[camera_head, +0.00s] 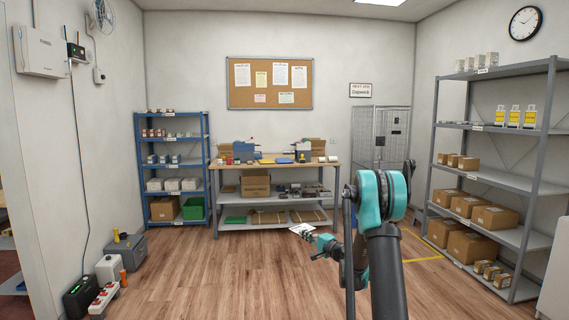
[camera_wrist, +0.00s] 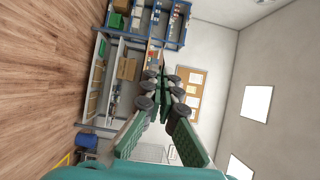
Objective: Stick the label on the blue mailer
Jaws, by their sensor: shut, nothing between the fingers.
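My gripper (camera_head: 307,236) is held out low in front of the workbench, well short of it. In the wrist view my gripper (camera_wrist: 161,76) has its fingers together at the tips, with nothing visible between them. A small flat blue item (camera_head: 284,160) lies on the workbench top and may be the blue mailer. It is too small to be sure. I cannot make out the label among the small things on the bench.
The workbench (camera_head: 325,165) stands at the back wall with boxes on its shelves. A blue shelf (camera_head: 207,165) stands left of it, a grey rack (camera_head: 537,150) at right. A grey toolbox (camera_head: 126,249) is at left. The wooden floor before the bench is mostly clear.

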